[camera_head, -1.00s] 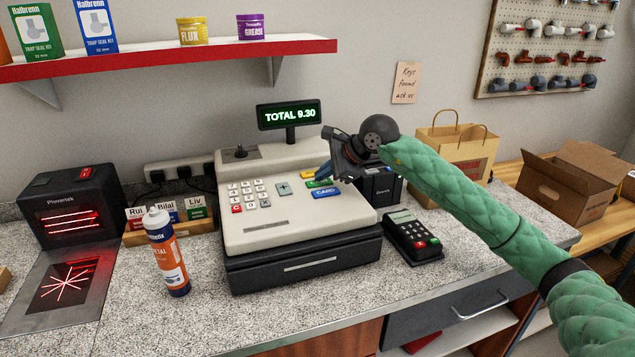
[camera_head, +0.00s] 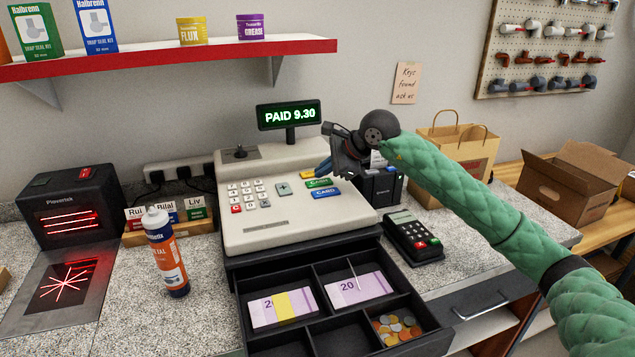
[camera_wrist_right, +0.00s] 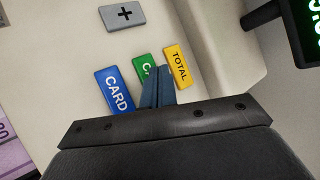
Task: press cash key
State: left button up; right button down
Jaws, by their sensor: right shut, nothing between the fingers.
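The cash register (camera_head: 270,220) stands on the counter, and its display (camera_head: 289,115) reads "PAID 9.30". The green cash key (camera_head: 319,183) sits between the yellow TOTAL key (camera_head: 308,174) and the blue CARD key (camera_head: 326,193). In the right wrist view the green key (camera_wrist_right: 146,69) is partly covered by my fingers. My right gripper (camera_head: 323,168) is shut and empty, its tips over or just above the green key; I cannot tell whether they touch. The cash drawer (camera_head: 243,287) is open, with banknotes (camera_head: 283,308) and coins (camera_head: 396,328). My left gripper is not in view.
A card terminal (camera_head: 413,236) stands right of the register. A spray can (camera_head: 166,250) and a scanner (camera_head: 72,207) stand to the left. A paper bag (camera_head: 460,160) is behind my right arm. The open drawer juts past the counter front.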

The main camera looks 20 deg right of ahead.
aim_at(324, 183)
jog(key=shift+r+p, duration=0.35)
jog(key=shift+r, duration=2.65)
